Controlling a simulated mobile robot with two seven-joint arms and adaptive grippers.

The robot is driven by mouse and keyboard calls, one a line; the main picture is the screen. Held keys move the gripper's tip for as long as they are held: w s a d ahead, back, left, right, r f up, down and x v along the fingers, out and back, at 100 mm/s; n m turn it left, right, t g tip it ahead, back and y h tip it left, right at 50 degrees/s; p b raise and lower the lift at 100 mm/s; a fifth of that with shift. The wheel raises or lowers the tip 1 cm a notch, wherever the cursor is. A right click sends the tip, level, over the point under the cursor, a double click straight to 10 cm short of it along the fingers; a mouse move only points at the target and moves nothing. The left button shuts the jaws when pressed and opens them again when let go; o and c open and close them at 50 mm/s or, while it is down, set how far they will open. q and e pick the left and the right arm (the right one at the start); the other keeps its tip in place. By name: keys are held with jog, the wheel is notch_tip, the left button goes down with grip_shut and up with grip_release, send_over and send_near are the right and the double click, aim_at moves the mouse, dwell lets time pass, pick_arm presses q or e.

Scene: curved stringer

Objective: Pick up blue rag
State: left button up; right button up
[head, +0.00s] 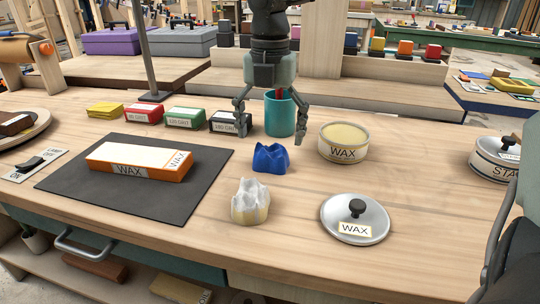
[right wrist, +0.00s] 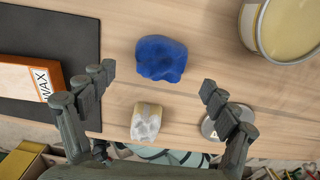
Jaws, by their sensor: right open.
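The blue rag (head: 270,158) is a small crumpled lump on the wooden bench, just right of the dark mat. My right gripper (head: 271,137) points down from above with its fingers spread wide and nothing between them. In the head view its fingertips are above and to either side of the rag, apart from it. In the right wrist view the blue rag (right wrist: 161,58) lies between and beyond the open fingers (right wrist: 158,80). My left gripper is not in view.
A white-yellow rag (head: 250,201) lies in front of the blue one. A teal cup (head: 280,113) with something red in it stands behind. An open wax tin (head: 343,143) and its lid (head: 356,219) are to the right.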

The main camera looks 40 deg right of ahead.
aim_at(270, 145)
jog(key=shift+w+d+f, duration=0.1)
jog(key=shift+d+f, duration=0.05)
jog(key=shift+f, duration=1.8)
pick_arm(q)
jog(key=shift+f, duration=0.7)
pick_arm(e)
jog(key=c, duration=1.2)
jog(key=shift+r, duration=0.15)
jog(key=shift+c, duration=0.2)
jog(key=shift+r, duration=0.65)
notch_tip(270, 145, up, 3)
jog(key=shift+w+f, duration=0.1)
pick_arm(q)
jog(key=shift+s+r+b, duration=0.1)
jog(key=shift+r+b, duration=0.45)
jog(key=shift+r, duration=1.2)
pick_arm(e)
jog(key=w+a+r, duration=0.2)
jog(key=a+r, duration=0.4)
jog(key=a, duration=0.5)
jog(key=shift+w+a+r, duration=0.15)
jog(key=shift+w+r, duration=0.2)
jog(key=shift+w, duration=0.05)
